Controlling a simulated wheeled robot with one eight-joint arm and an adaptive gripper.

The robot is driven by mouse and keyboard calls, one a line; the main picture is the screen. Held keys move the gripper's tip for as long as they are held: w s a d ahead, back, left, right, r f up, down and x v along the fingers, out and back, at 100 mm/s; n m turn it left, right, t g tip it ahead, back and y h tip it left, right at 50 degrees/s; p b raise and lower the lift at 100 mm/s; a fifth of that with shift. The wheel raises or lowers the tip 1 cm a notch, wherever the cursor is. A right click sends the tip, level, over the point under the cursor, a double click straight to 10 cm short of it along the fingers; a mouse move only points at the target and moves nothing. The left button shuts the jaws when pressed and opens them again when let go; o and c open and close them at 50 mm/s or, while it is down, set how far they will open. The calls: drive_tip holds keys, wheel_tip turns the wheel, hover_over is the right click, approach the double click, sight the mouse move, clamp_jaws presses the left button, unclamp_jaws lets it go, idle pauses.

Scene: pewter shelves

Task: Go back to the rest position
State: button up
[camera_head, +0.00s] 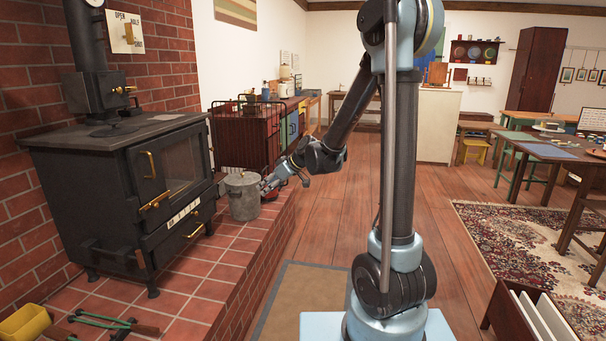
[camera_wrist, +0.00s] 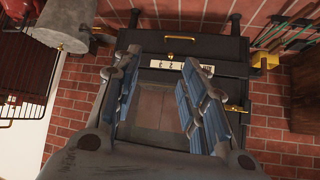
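The black stove (camera_head: 75,180) stands on the tiled hearth to the left of my gripper. Its front also shows beyond the fingers in the wrist view (camera_wrist: 215,48). The arm is bent, with its elbow high and its forearm sloping down to the left.
A lidded grey bin (camera_head: 243,198) stands on the hearth (camera_head: 205,275), close to my gripper in the picture. A dark rack (camera_head: 240,138) is behind it. A yellow container (camera_head: 25,325) and tools lie front left. Wooden floor (camera_head: 325,215) is open behind my arm; a table (camera_head: 545,150) stands right.

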drive_tip(key=s+d+f+m+h, duration=0.1)
drive_tip(key=s+d+m, duration=0.3)
drive_tip(key=s+d, duration=0.6)
drive_tip(key=s+d+f+m+g+h, duration=0.1)
drive_tip(key=s+d+m+h, duration=0.3)
drive_tip(key=s+d, duration=0.7)
drive_tip(key=s+d+f+m+g+h, duration=0.1)
drive_tip(key=s+d+f+m+h, duration=0.1)
drive_tip(key=s+d, duration=0.9)
drive_tip(key=shift+s+f+m+h, duration=0.3)
drive_tip(key=shift+s+m+h, duration=0.35)
drive_tip(key=shift+m, duration=0.35)
drive_tip(key=shift+c, duration=0.7)
